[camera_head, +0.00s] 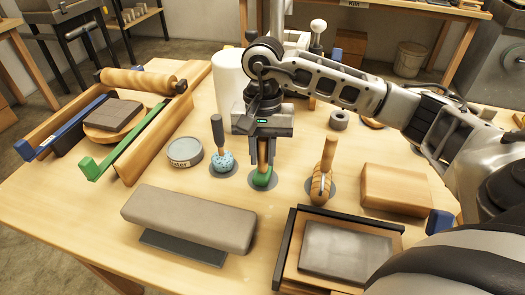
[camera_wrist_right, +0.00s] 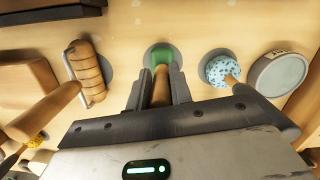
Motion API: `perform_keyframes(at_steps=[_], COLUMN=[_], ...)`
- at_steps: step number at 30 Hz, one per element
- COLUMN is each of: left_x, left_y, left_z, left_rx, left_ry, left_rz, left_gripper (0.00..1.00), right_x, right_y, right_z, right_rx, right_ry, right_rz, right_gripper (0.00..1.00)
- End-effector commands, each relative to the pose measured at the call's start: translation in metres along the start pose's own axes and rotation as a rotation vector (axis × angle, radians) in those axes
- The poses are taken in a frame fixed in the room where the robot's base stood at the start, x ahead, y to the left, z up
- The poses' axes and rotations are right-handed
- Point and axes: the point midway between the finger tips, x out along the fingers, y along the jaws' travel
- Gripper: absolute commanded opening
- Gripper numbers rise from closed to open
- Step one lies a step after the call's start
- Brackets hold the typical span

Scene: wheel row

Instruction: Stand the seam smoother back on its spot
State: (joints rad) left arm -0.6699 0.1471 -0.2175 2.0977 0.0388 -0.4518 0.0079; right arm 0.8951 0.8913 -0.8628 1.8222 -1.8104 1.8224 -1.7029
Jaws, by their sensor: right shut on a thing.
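The seam smoother (camera_head: 263,178) has a green head and a wooden handle. My right gripper (camera_head: 263,140) points down and is shut on its handle. The smoother is upright, with its head at a round grey spot (camera_head: 274,184) on the table. In the right wrist view, the green head (camera_wrist_right: 161,55) shows just beyond the fingers of my right gripper (camera_wrist_right: 160,90), over the grey spot. I cannot tell for sure whether the head touches the spot. My left gripper is not in view.
A blue speckled tool (camera_head: 222,162) stands on a spot to the left, and a wooden roller (camera_head: 321,186) on one to the right. A round tin (camera_head: 185,152), a white cylinder (camera_head: 229,82), a wooden block (camera_head: 395,188) and a grey padded block (camera_head: 190,216) surround them.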

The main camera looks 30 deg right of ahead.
Motion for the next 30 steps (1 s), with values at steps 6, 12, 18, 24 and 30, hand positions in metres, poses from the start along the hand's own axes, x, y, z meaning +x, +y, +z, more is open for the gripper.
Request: perform_keyframes(at_steps=[6, 12, 18, 24, 30], left_x=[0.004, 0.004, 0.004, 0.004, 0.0], left_y=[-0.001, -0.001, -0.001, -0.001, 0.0], left_z=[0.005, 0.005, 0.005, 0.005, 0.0], left_rx=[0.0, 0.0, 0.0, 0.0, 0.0], left_ry=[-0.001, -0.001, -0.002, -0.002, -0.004], left_rz=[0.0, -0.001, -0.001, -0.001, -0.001], left_gripper=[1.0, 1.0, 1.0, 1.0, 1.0], right_x=[0.005, 0.005, 0.005, 0.005, -0.007], right_y=[0.0, 0.0, 0.0, 0.0, 0.0], right_z=[-0.001, -0.001, -0.001, -0.001, -0.001], right_rx=[0.0, 0.0, 0.0, 0.0, 0.0], right_ry=[0.001, 0.001, 0.001, 0.0, 0.001], right_rz=[-0.001, -0.001, -0.001, 0.0, 0.0], right_gripper=[0.0, 0.0, 0.47, 0.47, 0.47])
